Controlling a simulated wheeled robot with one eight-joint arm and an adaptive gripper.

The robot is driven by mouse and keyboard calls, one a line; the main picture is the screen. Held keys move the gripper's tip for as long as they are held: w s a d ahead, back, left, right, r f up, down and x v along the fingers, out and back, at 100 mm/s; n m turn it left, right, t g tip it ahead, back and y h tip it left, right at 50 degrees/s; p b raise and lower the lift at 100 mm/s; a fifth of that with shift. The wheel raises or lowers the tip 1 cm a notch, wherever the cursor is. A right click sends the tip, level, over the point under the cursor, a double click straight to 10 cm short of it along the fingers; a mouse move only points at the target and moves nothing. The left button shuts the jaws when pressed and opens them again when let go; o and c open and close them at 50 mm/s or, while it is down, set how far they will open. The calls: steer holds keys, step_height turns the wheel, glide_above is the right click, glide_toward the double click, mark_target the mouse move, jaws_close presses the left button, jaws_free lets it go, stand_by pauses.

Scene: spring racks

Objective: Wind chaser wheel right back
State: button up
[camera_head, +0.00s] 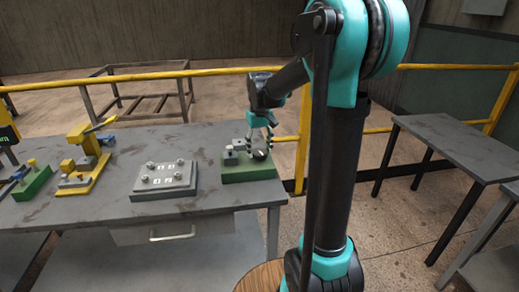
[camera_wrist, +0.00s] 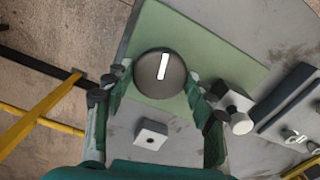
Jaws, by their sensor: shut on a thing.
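A dark round wheel (camera_wrist: 160,90) with a white line on its face sits on a green base (camera_wrist: 215,62). In the wrist view the line is near upright, its top leaning slightly right. My gripper (camera_wrist: 156,84) has one finger on each side of the wheel and is shut on it. In the head view the wheel (camera_head: 260,155) is small and dark, under my gripper (camera_head: 261,146), at the right end of the green base (camera_head: 247,174). The finger contact is partly hidden there.
A silver knob (camera_wrist: 238,122) stands close to my right finger, and a pale block with a hole (camera_wrist: 151,134) lies between the fingers' lower parts. A grey plate with knobs (camera_head: 166,180) and a yellow fixture (camera_head: 84,165) share the bench (camera_head: 200,203). Yellow rails (camera_head: 230,71) run behind.

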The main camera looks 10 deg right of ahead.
mark_target(260, 151)
steer(key=n, duration=1.3)
steer(key=shift+n, duration=0.4)
stand_by(0.4)
steer(key=o, duration=1.2)
steer(key=shift+c, duration=0.2)
steer(key=shift+r, duration=0.1)
step_height(260, 151, up, 12)
